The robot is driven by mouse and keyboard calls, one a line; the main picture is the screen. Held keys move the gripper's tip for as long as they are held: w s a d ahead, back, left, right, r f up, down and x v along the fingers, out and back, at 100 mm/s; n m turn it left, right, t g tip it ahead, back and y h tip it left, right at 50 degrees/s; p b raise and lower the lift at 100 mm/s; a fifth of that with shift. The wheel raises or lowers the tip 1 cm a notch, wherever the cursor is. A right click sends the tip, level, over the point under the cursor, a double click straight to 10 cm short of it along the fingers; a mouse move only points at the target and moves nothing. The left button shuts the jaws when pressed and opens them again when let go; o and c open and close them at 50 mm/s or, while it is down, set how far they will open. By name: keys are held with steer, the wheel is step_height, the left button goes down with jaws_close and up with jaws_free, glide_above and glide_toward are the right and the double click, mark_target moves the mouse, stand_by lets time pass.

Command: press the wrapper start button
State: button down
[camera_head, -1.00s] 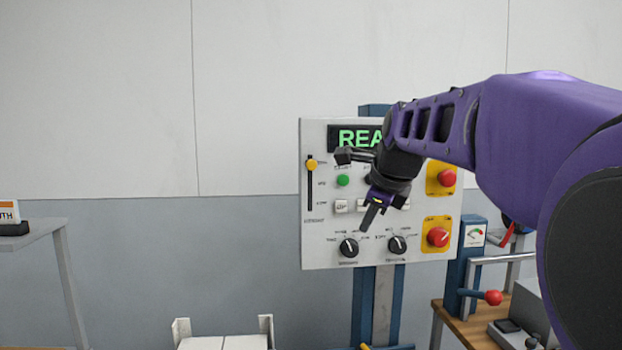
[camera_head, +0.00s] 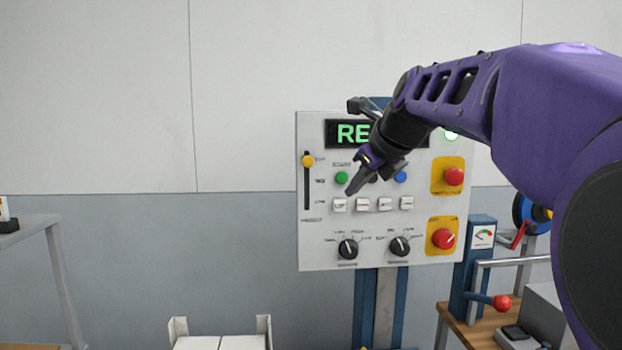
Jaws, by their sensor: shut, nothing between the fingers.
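The wrapper control panel (camera_head: 318,236) is a white upright board on a blue post. A green button (camera_head: 341,178) sits at its upper left, with a small label above it that I read only roughly as start. My gripper (camera_head: 349,192) is shut and empty, its tip in front of the panel just below and right of the green button. I cannot tell whether it touches the panel. A blue button (camera_head: 401,177) shows right of my gripper, and a dark button between them is mostly hidden. The green-lettered display (camera_head: 345,133) is partly covered by my arm.
A row of white keys (camera_head: 362,204) and two black knobs (camera_head: 348,249) lie lower on the panel. A red-knobbed lever (camera_head: 502,303) stands at lower right.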

mark_target(347, 176)
steer(key=shift+w+p, duration=1.4)
steer(key=shift+w, duration=2.95)
steer(key=shift+w, duration=0.1)
steer(key=shift+w, duration=0.3)
steer(key=shift+w, duration=0.5)
steer(key=shift+s, duration=0.1)
steer(key=shift+s+b, duration=0.35)
steer(key=shift+s, duration=0.5)
